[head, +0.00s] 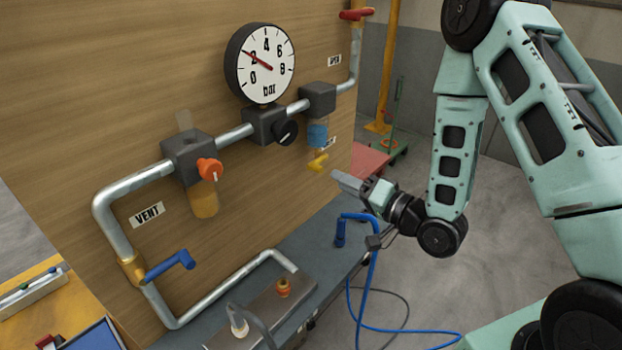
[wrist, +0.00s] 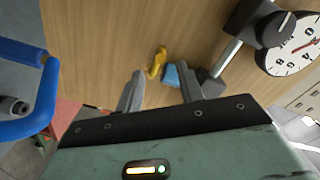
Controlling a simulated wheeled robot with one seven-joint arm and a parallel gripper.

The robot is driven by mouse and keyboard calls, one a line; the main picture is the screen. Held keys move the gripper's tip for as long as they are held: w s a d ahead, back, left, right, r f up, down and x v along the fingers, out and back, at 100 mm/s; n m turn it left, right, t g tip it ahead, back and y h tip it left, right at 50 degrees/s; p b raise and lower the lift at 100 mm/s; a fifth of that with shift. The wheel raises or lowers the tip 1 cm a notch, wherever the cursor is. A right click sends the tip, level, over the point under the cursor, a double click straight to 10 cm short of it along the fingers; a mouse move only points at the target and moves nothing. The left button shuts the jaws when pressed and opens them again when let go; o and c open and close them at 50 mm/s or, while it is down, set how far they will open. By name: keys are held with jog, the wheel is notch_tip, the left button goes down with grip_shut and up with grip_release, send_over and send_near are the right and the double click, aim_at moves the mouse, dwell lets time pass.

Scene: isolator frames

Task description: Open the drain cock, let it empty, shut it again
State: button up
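The yellow drain cock (head: 318,162) hangs under a filter bowl (head: 318,135) holding blue liquid, on the wooden panel's right side. In the wrist view the cock (wrist: 157,62) and the blue bowl (wrist: 172,75) show ahead, beyond the fingertips. My gripper (head: 336,178) is just right of and a little below the cock in the head view, apart from it. In the wrist view its two fingers (wrist: 160,85) stand apart with nothing held between them. Whether the cock is open or shut I cannot tell.
A gauge (head: 262,64) reads near 2 bar. An amber bowl (head: 205,203) with an orange knob (head: 209,169) is left. A blue vent lever (head: 170,264) is lower left and a red handle (head: 355,14) at top. A blue hose (head: 370,275) hangs below my gripper.

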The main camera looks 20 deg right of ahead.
aim_at(314, 167)
jog(key=b+x, duration=0.6)
jog(key=x, duration=0.3)
jog(key=shift+w+r, duration=0.1)
jog(key=shift+w, duration=0.05)
jog(key=shift+w+a, duration=0.25)
jog(key=shift+c, duration=0.4)
